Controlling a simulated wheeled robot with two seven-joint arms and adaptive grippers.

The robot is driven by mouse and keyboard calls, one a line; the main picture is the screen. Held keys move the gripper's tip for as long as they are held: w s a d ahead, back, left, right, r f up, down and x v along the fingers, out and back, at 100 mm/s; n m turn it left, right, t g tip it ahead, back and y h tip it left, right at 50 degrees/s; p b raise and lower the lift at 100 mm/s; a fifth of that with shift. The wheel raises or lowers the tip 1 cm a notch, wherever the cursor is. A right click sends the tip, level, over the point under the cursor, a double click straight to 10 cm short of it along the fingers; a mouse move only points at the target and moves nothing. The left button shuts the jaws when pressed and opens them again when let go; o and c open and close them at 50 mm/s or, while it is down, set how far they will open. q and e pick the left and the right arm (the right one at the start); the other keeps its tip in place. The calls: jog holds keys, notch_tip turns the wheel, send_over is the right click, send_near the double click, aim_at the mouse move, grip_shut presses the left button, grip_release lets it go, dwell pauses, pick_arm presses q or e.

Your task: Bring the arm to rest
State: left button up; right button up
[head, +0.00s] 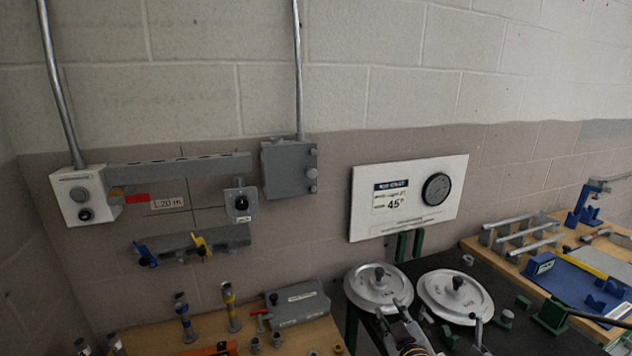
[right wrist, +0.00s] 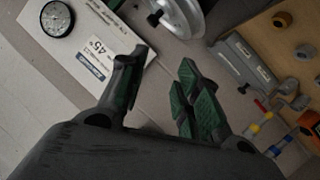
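My right gripper (head: 412,330) appears at the bottom edge of the head view, just in front of two pale round discs with knobs, and is partly cut off there. In the right wrist view its two dark fingers with green pads (right wrist: 156,92) stand apart with nothing between them, so it is open and empty. Behind the fingers in that view are the wall and the white dial board (right wrist: 88,38). My left gripper is not in view.
The left disc (head: 362,292) and right disc (head: 440,295) stand on a dark bench. A blue tray (head: 585,285) lies right. Grey boxes and the dial board (head: 365,225) hang on the wall.

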jog(key=s+d+f+m+g, duration=0.2)
jog(key=s+f+g, duration=0.5)
jog(key=s, duration=0.4)
jog(key=s+d+f+m+g, duration=0.2)
jog(key=s+f+g, duration=0.2)
jog(key=s+f, duration=0.65)
jog(key=s+f+g, duration=0.1)
jog(key=s+f, duration=0.1)
jog(key=f, duration=1.4)
jog(key=s+f+g, duration=0.1)
jog(key=s+f, duration=0.1)
jog(key=f, duration=1.3)
jog(key=s+d+f, duration=0.2)
jog(key=s+f, duration=0.8)
jog(key=s, duration=0.1)
jog(key=s+d+f, duration=0.1)
jog(key=s+f, duration=0.9)
jog(key=s, duration=0.1)
jog(key=shift+d+f+g, duration=0.2)
jog(key=shift+d+g, duration=0.15)
jog(key=shift+g, duration=0.05)
